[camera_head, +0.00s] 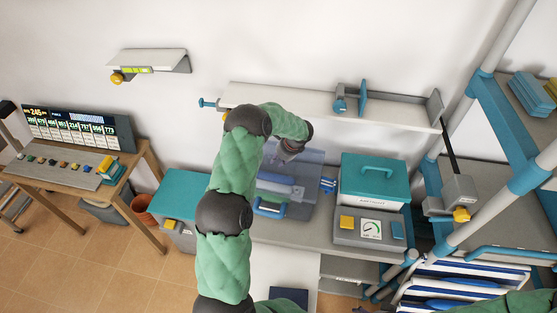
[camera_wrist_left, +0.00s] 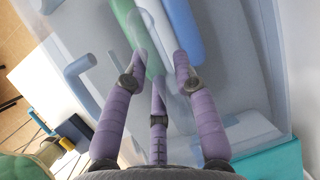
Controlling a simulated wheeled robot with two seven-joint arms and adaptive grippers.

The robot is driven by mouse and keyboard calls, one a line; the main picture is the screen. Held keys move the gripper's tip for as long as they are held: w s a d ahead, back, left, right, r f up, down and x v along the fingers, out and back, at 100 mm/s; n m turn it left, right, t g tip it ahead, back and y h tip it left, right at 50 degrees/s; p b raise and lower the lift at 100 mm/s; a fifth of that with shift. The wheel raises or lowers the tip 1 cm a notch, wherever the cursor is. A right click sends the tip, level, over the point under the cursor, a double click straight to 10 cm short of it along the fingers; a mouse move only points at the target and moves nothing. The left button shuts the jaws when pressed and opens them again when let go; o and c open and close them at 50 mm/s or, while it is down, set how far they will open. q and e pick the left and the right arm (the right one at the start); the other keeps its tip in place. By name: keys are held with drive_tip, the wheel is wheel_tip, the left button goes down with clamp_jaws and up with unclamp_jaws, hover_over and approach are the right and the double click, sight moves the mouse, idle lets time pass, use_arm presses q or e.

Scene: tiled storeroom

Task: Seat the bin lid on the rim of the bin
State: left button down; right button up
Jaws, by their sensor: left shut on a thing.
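The clear, bluish bin (camera_head: 298,211) stands on the workbench in the middle of the head view, with a blue handle (camera_head: 269,209) on its front. Rolled blue, white and green things show through its clear walls. The clear bin lid (camera_wrist_left: 235,75) fills much of the left wrist view, over the rolls. My left gripper (camera_wrist_left: 160,68) is shut on the lid's see-through grip, with its purple fingers around it. In the head view the left gripper (camera_head: 288,151) is above the bin, partly hidden by its arm. Whether the lid touches the rim I cannot tell. My right gripper is out of view.
Right of the bin, a white box with a teal lid (camera_head: 375,170) stands by a grey unit with a dial (camera_head: 371,229). A teal-topped cabinet (camera_head: 180,195) is at left. A wall shelf (camera_head: 320,105) hangs behind, and a blue-jointed rack (camera_head: 480,110) stands at right.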

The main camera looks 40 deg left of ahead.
use_arm(q)
drive_tip(key=shift+f+b, duration=0.3)
drive_tip(key=shift+f, duration=0.1)
drive_tip(key=c, duration=0.9)
unclamp_jaws()
drive_tip(key=v, duration=1.2)
